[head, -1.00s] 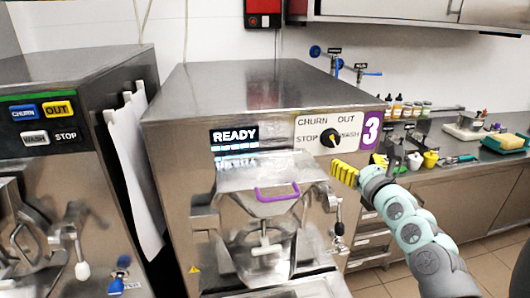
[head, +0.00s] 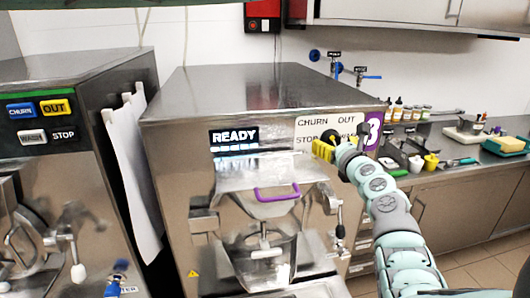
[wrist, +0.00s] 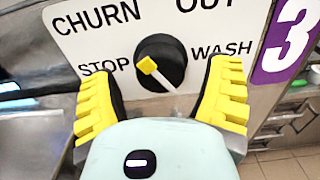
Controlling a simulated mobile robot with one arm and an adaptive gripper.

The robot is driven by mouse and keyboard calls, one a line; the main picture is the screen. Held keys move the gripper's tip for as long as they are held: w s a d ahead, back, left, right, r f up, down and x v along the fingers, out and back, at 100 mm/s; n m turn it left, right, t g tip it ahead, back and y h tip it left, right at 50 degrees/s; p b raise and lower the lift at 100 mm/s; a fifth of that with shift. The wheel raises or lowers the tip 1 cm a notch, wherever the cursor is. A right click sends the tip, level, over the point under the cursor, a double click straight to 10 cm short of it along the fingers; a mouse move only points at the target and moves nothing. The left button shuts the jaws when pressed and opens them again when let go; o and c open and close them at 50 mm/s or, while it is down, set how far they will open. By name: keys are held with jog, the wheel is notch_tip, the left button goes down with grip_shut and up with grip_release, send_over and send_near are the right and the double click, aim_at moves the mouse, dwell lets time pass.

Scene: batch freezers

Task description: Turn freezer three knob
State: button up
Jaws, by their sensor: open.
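Freezer three (head: 270,90) is the steel machine with the purple 3 label (wrist: 291,38). Its black round knob (wrist: 162,62) sits on a white panel marked CHURN, OUT, STOP and WASH. A yellow-tipped white pointer crosses the knob, its yellow end toward the upper left and its white end toward the lower right. In the head view the knob (head: 329,135) is partly hidden by my gripper (head: 323,150). My gripper's yellow fingers (wrist: 158,70) are open, one on each side of the knob, with visible gaps. I cannot tell their exact depth from the panel.
A purple-handled hatch (head: 276,193) and a lever (head: 338,232) are below the knob panel. Another freezer (head: 75,110) with CHURN, OUT, WASH and STOP buttons stands at the left. A counter (head: 455,165) with bottles and cups is at the right.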

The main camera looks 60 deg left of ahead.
jog(key=shift+w, duration=0.1)
jog(key=shift+c, duration=0.2)
jog(key=c, duration=1.2)
